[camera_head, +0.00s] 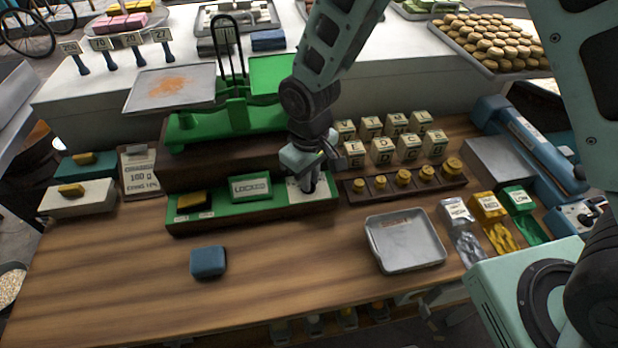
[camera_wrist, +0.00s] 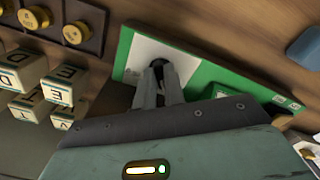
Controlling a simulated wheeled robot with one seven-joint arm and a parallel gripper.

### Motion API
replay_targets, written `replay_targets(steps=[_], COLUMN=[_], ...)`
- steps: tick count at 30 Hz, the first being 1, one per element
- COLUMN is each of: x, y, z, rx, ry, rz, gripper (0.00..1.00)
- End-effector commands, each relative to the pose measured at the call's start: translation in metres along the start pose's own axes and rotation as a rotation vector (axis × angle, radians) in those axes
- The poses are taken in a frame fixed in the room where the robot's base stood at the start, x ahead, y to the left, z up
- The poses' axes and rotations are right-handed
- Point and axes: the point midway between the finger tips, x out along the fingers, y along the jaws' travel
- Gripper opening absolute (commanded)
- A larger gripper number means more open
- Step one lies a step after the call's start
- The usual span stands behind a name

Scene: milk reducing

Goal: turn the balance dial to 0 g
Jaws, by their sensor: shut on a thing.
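The green balance (camera_head: 235,108) stands at the back of the wooden table, with a pan of orange powder (camera_head: 172,85) on its left arm. In front of it is a green panel (camera_head: 222,207) with a "LOCKED" plate (camera_head: 250,188) and a white dial face (camera_head: 296,194) at its right end. My gripper (camera_head: 308,186) points down at that face. In the wrist view my fingers (camera_wrist: 158,72) are closed around a small dark dial knob (camera_wrist: 157,63) on the white face (camera_wrist: 143,53). The dial's marks are mostly hidden by my fingers, so its reading cannot be told.
A row of brass weights (camera_head: 403,177) and lettered blocks (camera_head: 382,142) stand close to the right of my gripper. A metal tray (camera_head: 404,241) and a blue block (camera_head: 208,262) lie in front. The front left of the table is clear.

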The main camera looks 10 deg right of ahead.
Motion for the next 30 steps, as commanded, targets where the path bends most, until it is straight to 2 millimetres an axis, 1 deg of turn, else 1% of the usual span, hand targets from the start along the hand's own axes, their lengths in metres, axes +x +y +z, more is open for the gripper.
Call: replay_targets(steps=[6, 15, 22, 30], x=[-0.0001, -0.0003, -0.0004, -0.0003], y=[0.0009, 0.0020, 0.0018, 0.0021], z=[0.0004, 0.0004, 0.0004, 0.0004], rx=[-0.183, -0.363, -0.431, -0.449], ry=[-0.001, -0.002, -0.003, -0.003], rz=[-0.001, 0.000, 0.000, 0.000], gripper=[0.00, 0.00, 0.00, 0.00])
